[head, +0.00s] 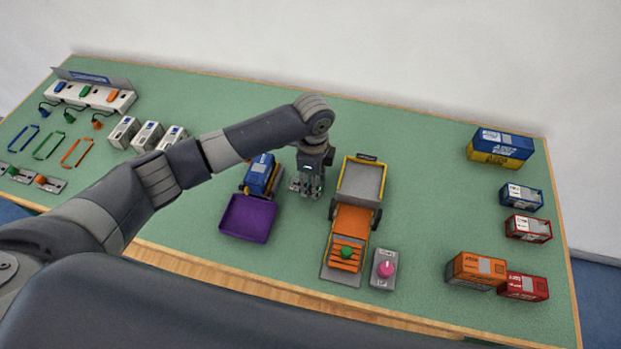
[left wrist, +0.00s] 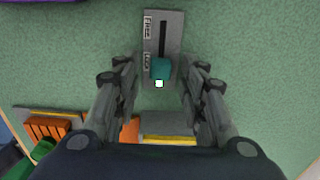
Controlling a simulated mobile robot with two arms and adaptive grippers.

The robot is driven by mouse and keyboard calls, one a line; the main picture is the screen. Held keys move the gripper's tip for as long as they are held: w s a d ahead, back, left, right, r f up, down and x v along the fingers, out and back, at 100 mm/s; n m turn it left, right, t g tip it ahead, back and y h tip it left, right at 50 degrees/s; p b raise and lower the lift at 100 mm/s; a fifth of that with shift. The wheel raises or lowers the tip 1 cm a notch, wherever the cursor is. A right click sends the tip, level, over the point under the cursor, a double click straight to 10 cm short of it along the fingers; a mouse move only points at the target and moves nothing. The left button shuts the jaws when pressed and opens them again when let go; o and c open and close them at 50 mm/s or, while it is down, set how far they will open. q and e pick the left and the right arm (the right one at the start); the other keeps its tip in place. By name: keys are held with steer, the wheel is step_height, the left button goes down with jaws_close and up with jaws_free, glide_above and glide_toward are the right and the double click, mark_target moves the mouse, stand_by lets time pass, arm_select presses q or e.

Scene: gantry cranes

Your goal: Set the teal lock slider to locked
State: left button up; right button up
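The teal lock slider (left wrist: 161,69) is a teal knob on a grey plate (left wrist: 176,22) with a dark slot, seen in the left wrist view. The plate has a FREE label at its upper end and a LOCK label lower down. The knob sits at the lower end of the slot, beside LOCK. A small pale-green light (left wrist: 159,84) glows just below it. My left gripper (left wrist: 160,76) is open, its fingers on either side of the knob with gaps. In the head view my left gripper (head: 309,188) points down and largely hides the slider. My right gripper is not in view.
A blue vehicle (head: 261,174) with a purple bin (head: 247,219) stands left of my gripper. An orange and grey truck (head: 353,222) stands right, beside a pink knob box (head: 384,269). Containers (head: 500,148) stand far right. The green tabletop between truck and containers is clear.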

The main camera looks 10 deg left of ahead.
arm_select(q)
steer(key=shift+a, duration=0.1)
steer(key=shift+r, duration=0.1)
step_height(320, 180, up, 12)
stand_by(0.4)
stand_by(0.5)
